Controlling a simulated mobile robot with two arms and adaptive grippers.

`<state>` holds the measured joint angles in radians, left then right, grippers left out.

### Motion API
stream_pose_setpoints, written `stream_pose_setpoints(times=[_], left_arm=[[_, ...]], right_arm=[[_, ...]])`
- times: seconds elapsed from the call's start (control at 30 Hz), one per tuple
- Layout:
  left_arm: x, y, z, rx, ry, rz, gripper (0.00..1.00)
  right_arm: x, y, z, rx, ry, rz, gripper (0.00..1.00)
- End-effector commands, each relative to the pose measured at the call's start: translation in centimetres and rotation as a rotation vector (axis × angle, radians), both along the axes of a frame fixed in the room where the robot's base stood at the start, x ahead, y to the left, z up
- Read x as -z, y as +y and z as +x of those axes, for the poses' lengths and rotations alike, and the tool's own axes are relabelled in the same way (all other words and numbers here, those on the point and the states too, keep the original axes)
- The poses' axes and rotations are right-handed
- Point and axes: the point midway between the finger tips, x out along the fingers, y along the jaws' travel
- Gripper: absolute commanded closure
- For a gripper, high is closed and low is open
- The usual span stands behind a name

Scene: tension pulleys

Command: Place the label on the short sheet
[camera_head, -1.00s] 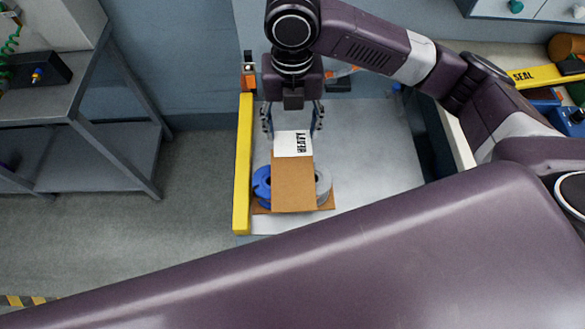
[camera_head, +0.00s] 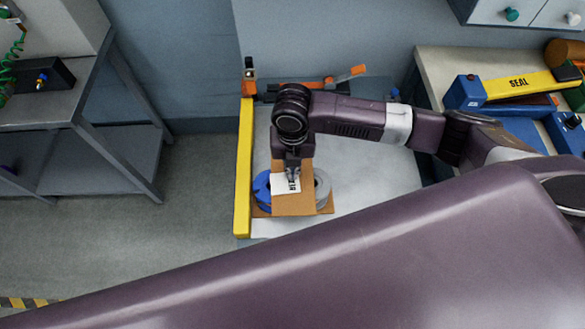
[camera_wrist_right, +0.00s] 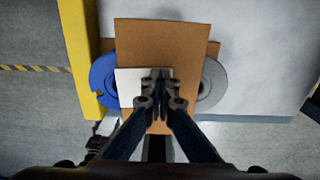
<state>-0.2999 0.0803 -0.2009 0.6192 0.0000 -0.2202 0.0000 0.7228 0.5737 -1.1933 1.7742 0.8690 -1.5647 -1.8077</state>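The short sheet (camera_head: 293,207) is a brown cardboard rectangle lying across a blue reel and a grey reel; its face also shows in the right wrist view (camera_wrist_right: 160,42). The white label (camera_head: 283,186) with black print lies over the left and middle part of the sheet, apparently flat; the wrist view also shows it (camera_wrist_right: 130,87). My right gripper (camera_head: 292,176) points down over the label, its fingertips together at the label's right part (camera_wrist_right: 160,77). They cover part of it, and I cannot tell whether they pinch it or only press on it. My left gripper is out of view.
The blue reel (camera_head: 261,189) and grey reel (camera_head: 323,188) flank the sheet on a light table (camera_head: 375,185). A yellow bar (camera_head: 243,165) runs along its left edge. Orange parts stand at the back. A bench with a yellow SEAL strip (camera_head: 520,84) is at right.

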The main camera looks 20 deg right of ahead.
Motion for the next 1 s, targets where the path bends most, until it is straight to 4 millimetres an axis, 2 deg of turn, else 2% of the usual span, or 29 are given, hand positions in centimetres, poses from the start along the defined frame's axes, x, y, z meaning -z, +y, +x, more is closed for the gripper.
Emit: stream_pose_setpoints(times=[0.27,0.9,0.93,1.0], left_arm=[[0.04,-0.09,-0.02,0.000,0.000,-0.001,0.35],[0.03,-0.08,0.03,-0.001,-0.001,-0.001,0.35],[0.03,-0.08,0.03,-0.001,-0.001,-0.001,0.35],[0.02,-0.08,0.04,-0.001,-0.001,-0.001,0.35]], right_arm=[[0.10,0.00,0.00,0.000,0.000,0.000,1.00],[0.10,-0.02,-0.04,0.000,0.001,-0.001,0.30],[0.09,-0.02,-0.04,0.000,0.001,-0.001,0.27],[0.08,-0.01,-0.02,0.000,0.001,-0.001,0.27]])
